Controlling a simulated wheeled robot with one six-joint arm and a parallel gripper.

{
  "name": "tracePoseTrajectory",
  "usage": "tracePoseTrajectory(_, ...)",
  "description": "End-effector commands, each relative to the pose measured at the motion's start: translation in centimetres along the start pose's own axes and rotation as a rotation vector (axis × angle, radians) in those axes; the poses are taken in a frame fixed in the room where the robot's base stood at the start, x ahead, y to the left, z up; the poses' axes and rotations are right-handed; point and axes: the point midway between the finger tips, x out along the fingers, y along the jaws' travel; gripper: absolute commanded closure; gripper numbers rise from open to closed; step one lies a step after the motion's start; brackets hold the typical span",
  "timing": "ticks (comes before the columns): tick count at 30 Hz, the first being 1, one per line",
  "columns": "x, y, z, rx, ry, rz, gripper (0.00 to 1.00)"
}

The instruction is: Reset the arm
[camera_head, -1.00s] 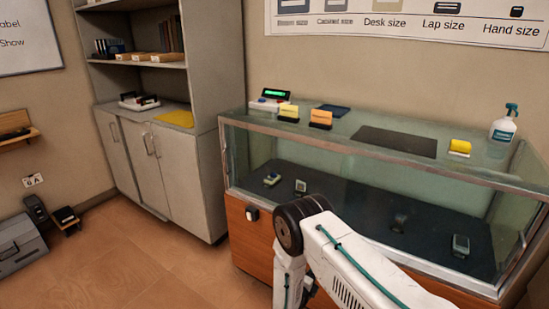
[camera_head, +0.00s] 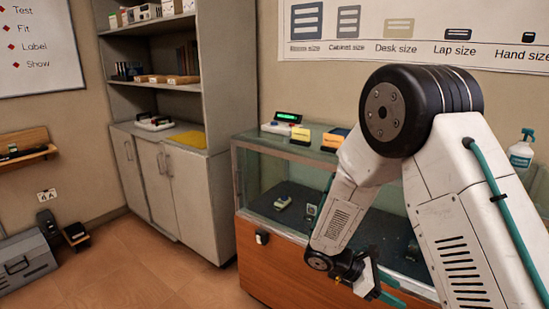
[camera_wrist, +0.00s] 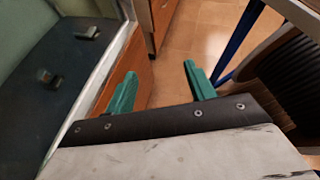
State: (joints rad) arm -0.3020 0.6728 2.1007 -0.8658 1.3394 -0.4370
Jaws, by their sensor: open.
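My arm is raised and folded in front of the glass display case (camera_head: 285,171) in the head view, its black elbow joint high and its forearm hanging down. My gripper (camera_head: 385,288) is low, in front of the case's wooden base, and partly hidden by the wrist. In the wrist view, the two green fingers of my gripper (camera_wrist: 160,88) are spread wide apart with nothing between them. Bare floor tiles show beyond the fingers. The glass case is close on the left there, its metal edge (camera_wrist: 95,85) running beside the left finger.
In the wrist view, a blue post (camera_wrist: 238,40) and a dark ribbed thing (camera_wrist: 285,75) are close on the right. A grey cabinet (camera_head: 175,190) stands left of the case, and a grey toolbox (camera_head: 24,262) lies on the floor. The floor (camera_head: 130,270) between is clear.

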Motion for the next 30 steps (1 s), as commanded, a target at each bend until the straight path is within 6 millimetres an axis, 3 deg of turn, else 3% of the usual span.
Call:
tracePoseTrajectory(1, -0.5, -1.3, 1.9, 0.086, 0.053, -0.038, 0.45)
tracePoseTrajectory(3, -1.1, -3.2, 3.7, 0.198, 0.12, -0.096, 0.45)
tracePoseTrajectory(12, -3.5, -11.2, 9.9, 0.629, 0.4, -0.342, 0.45)
tracePoseTrajectory(21, -5.8, -18.4, 14.1, 0.961, 0.676, -0.555, 0.45)
tracePoseTrajectory(30, -7.2, -24.0, 17.4, 1.166, 0.956, -0.648, 0.45)
